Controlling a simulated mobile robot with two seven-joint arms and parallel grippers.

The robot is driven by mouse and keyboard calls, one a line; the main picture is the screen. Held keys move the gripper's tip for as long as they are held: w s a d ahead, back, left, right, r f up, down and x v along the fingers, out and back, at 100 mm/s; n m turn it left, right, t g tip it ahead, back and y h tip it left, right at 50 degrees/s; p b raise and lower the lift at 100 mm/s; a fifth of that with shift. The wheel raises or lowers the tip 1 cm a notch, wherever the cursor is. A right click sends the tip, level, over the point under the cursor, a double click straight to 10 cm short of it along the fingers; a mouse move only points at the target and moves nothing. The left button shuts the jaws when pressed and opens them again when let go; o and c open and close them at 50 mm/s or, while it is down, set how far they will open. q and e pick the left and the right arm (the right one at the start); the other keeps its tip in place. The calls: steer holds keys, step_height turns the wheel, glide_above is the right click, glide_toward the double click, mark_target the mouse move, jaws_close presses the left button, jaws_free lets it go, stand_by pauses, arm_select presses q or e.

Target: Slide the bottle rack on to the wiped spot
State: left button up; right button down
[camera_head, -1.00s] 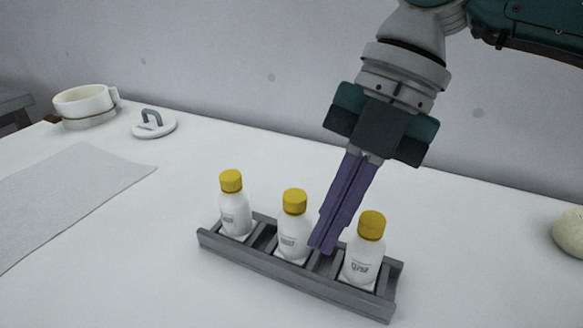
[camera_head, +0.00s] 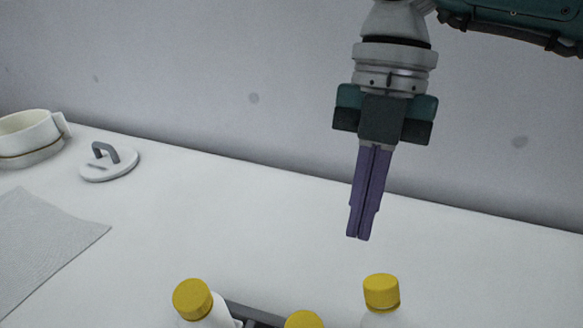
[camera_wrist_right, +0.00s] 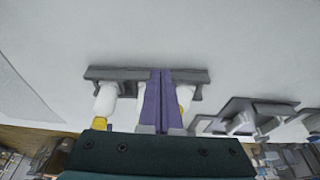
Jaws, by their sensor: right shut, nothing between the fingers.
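The grey bottle rack (camera_head: 252,313) is at the bottom edge of the head view, mostly cut off. Three white bottles with yellow caps stand in it: left (camera_head: 192,300), middle (camera_head: 304,320) and right (camera_head: 381,291). My right gripper (camera_head: 358,237) has purple fingers pressed together, holding nothing. It points down and appears behind and apart from the bottles in the head view. In the right wrist view the rack (camera_wrist_right: 120,73) lies across beyond the fingers (camera_wrist_right: 162,75), which hide part of it and its bottles. I cannot make out a wiped spot. My left gripper is not in view.
A grey cloth or mat (camera_head: 40,245) lies at the left. A white disc with a grey handle (camera_head: 110,164) and a cream mug (camera_head: 28,140) stand at the back left near the wall. The white table between them and my right gripper is clear.

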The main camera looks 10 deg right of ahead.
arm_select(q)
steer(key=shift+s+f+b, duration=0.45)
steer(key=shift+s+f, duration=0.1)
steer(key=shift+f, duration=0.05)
arm_select(e)
steer(key=x, duration=0.6)
steer(key=s+x, duration=0.1)
steer(key=x, duration=0.2)
steer(key=shift+r, duration=0.1)
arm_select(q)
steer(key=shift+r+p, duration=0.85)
arm_select(e)
steer(key=s+a, duration=0.1)
steer(key=s, duration=0.1)
steer(key=shift+s+a, duration=0.35)
steer(key=shift+a, duration=0.05)
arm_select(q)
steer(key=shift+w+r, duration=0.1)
arm_select(e)
steer(key=shift+s+a, duration=0.2)
steer(key=shift+s, duration=0.1)
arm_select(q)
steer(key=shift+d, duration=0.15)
